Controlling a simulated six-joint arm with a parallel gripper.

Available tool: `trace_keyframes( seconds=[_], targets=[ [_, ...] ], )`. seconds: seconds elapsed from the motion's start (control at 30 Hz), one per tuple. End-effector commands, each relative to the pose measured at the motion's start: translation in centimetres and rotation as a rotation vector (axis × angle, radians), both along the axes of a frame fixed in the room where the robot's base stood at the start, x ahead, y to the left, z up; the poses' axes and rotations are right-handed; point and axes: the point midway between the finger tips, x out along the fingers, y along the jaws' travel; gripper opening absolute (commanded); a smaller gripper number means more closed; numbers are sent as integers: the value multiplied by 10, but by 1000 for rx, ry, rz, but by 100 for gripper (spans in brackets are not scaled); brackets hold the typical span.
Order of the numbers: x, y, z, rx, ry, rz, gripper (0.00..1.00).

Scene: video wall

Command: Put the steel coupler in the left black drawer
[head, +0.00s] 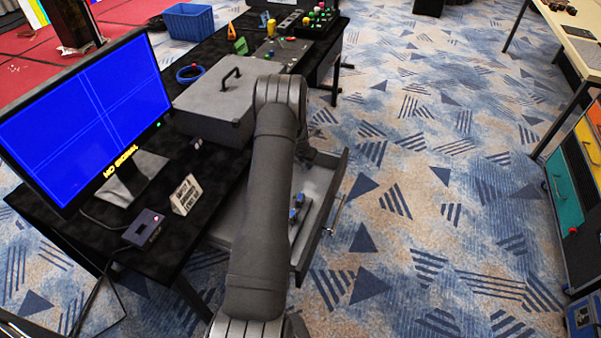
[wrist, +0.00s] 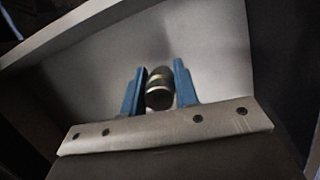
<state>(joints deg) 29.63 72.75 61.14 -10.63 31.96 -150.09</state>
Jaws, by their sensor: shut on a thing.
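The steel coupler (wrist: 159,90) is a short dark cylinder with a pale brassy band, seen in the wrist view. My gripper (wrist: 159,68) has its two blue fingers shut on it from both sides. A pale grey inner surface lies beyond the fingers, with darker walls at the edges. In the head view, a drawer (head: 321,205) with a grey inside and dark front stands open under the black desk. My arm hides its left part. Small blue finger parts of my gripper (head: 297,208) show over the drawer. The coupler cannot be made out there. Whether it touches the drawer floor is unclear.
A grey case (head: 215,98) with a handle, a monitor (head: 85,118), a small sign (head: 186,196) and a dark box (head: 143,228) stand on the black desk (head: 208,205). A blue bin (head: 188,22) is farther back. Carpet right of the drawer is clear.

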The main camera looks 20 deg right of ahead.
Motion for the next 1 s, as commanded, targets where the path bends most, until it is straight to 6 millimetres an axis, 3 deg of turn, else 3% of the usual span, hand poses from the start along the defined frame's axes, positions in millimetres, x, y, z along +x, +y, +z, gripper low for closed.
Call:
trace_keyframes(
  seconds=[0.3, 0.67, 0.7, 0.8, 1.0],
  targets=[
    [0, 0, -36, 1, 0, -1, 5],
    [0, 1, -40, 1, 0, -1, 5],
    [0, 0, -41, 1, 0, -1, 32],
    [0, 0, -40, 1, 0, -1, 50],
    [0, 0, -40, 1, 0, -1, 50]
  ],
)
